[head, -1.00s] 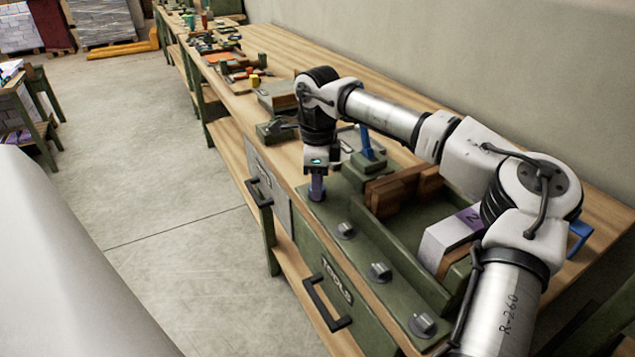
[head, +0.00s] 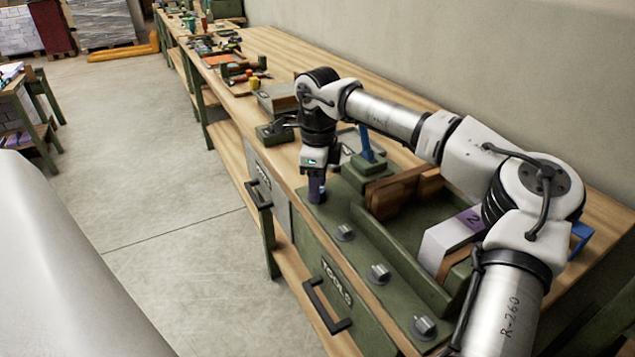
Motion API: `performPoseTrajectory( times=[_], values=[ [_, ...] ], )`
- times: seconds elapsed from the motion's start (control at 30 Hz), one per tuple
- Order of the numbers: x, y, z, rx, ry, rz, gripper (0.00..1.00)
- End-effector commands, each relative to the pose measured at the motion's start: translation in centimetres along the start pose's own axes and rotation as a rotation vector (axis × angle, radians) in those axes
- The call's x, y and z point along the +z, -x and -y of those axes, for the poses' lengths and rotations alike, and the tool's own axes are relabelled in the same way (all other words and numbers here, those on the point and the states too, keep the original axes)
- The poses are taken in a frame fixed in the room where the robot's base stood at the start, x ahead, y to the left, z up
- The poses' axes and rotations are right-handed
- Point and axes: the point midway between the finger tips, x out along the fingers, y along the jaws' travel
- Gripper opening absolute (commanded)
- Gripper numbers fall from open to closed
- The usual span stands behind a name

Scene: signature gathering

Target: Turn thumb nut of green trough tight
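The green trough (head: 385,248) lies along the front of the workbench. Its front ledge carries a row of grey thumb nuts: one near the middle (head: 344,232), one further down (head: 379,273) and one at the near end (head: 424,325). My gripper (head: 316,192) points straight down at the far end of this ledge, with its purplish fingers low over it. The fingers hide whatever is under them, so I cannot tell whether they are closed on a nut. Inside the trough are brown wooden blocks (head: 400,190) and a white block with a purple label marked 2 (head: 452,238).
A blue-handled tool on a green base (head: 368,160) stands just behind my gripper. A green clamp-like piece (head: 275,133) and a grey box (head: 277,97) lie beyond. Drawers with black handles (head: 326,303) front the bench. My arm spans the trough's right side.

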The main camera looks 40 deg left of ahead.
Motion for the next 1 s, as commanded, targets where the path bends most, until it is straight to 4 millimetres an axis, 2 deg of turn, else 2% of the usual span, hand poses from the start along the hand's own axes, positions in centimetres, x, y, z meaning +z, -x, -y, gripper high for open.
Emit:
performPoseTrajectory(
  times=[0.33, 0.47, 0.57, 0.8, 1.0],
  values=[
    [0.1, 0.0, -0.1, 0.002, 0.003, 0.000, 0.56],
    [0.1, 0.8, 0.0, 0.001, 0.003, 0.001, 0.56],
    [0.1, 2.5, 0.0, -0.002, 0.003, 0.000, 0.56],
    [0.1, 8.1, 0.0, -0.002, 0.002, 0.001, 0.56],
    [0.1, 11.9, 0.0, -0.001, 0.002, 0.000, 0.56]
  ],
)
